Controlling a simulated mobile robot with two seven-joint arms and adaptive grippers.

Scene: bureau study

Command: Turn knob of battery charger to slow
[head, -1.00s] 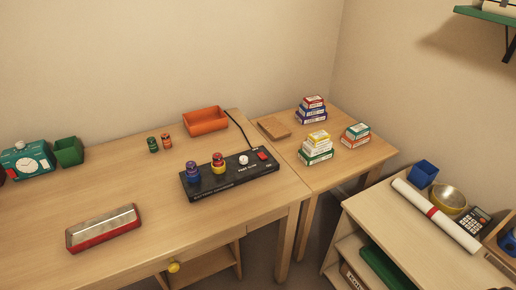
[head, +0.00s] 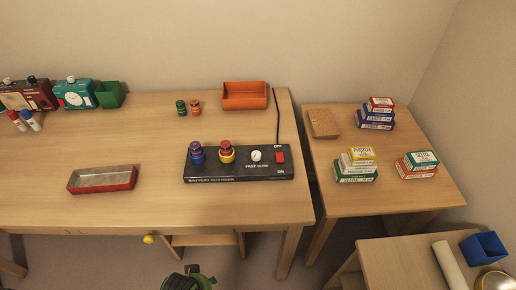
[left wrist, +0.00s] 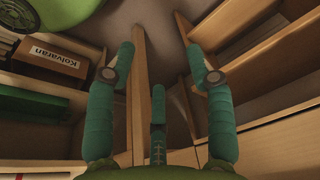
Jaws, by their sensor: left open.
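The battery charger (head: 238,174) is a long black box on the desk, in the head view. Its white round knob (head: 256,155) sits above the printed words "FAST SLOW"; I cannot tell which way it points. A red switch (head: 280,157) is right of the knob, between "OFF" and "ON". A blue-purple piece (head: 197,153) and a red-yellow piece (head: 226,152) stand on its left half. My left gripper (left wrist: 162,62) is open and empty in the left wrist view, facing wooden shelving, away from the charger. A green and dark part of mine shows at the head view's bottom edge.
The desk (head: 130,205) is clear in front of the charger. A red metal tray (head: 103,179) lies left, an orange bin (head: 245,96) behind. A side table (head: 360,200) with small boxes stands right. The left wrist view shows a box marked "Kolvaran" (left wrist: 52,58).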

